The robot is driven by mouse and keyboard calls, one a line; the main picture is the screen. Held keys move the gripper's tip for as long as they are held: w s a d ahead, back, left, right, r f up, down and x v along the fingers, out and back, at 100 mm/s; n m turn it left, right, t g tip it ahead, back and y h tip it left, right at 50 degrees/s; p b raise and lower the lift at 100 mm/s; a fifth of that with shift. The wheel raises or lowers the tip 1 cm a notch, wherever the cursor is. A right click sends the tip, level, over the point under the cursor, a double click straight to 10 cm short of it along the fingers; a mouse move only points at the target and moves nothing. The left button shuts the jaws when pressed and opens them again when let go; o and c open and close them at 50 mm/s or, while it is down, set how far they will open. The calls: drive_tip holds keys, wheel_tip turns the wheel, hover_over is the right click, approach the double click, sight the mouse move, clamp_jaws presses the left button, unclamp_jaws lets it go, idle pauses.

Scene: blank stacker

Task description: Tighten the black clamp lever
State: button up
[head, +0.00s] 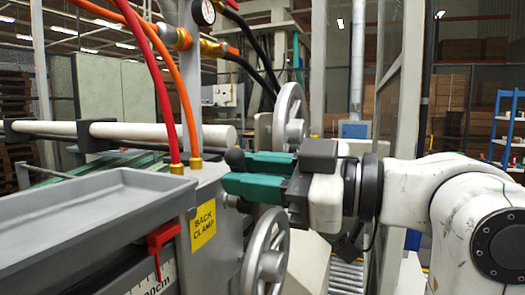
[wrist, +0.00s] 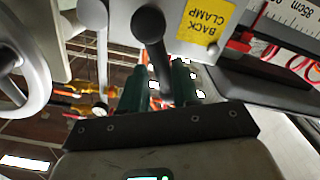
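The black clamp lever (wrist: 158,66) shows in the wrist view as a dark shaft with a rounded end at the top. Its shaft runs down between the two green fingers of my gripper (wrist: 157,82). In the head view, a rounded black end of the lever (head: 234,159) shows just left of the upper finger, by the grey machine body. My gripper (head: 258,174) reaches in from the right there, its fingers close together. The rest of the lever is hidden behind the fingers. I cannot tell whether both fingers press on the shaft.
A yellow "BACK CLAMP" label (head: 203,225) is on the machine body. Grey handwheels stand above (head: 290,117) and below (head: 265,262) my gripper. A grey tray (head: 90,215) is at left. Red (head: 160,85) and orange hoses rise from the machine.

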drive_tip(key=d+m+p, duration=0.5)
drive_tip(key=d, duration=0.4)
drive_tip(key=shift+s+d+r, duration=0.2)
drive_tip(key=shift+s, duration=0.2)
idle(1.1)
drive_tip(key=d+f+m+t+h, duration=0.1)
drive_tip(key=d+f+m+h, duration=0.2)
drive_tip(key=f, duration=0.8)
drive_tip(key=d+f+m+h+b, duration=0.1)
drive_tip(key=d+f+m+h, duration=0.25)
drive_tip(key=f, duration=0.75)
drive_tip(key=d+f+m+t+h, duration=0.15)
drive_tip(key=f+m, duration=0.25)
drive_tip(key=f, duration=0.7)
drive_tip(key=s+d+f+m+g+h+b, duration=0.1)
drive_tip(key=s+d+f+g+h, duration=0.15)
drive_tip(key=s+f, duration=0.35)
drive_tip(key=s+d+f+m+g+h, duration=0.1)
drive_tip(key=s+d+f+h, duration=0.2)
drive_tip(key=f, duration=0.4)
drive_tip(key=s+d+f+m+g+h, duration=0.1)
drive_tip(key=s+d+f+g+h, duration=0.1)
drive_tip(key=s+f, duration=0.3)
drive_tip(key=s+d+f+m+g+h, duration=0.1)
drive_tip(key=s+d+f, duration=0.4)
drive_tip(key=s, duration=0.8)
drive_tip(key=shift+d+f+g+h+b, duration=0.15)
drive_tip(key=shift+f+g+h+b, duration=0.15)
drive_tip(key=shift+g, duration=0.3)
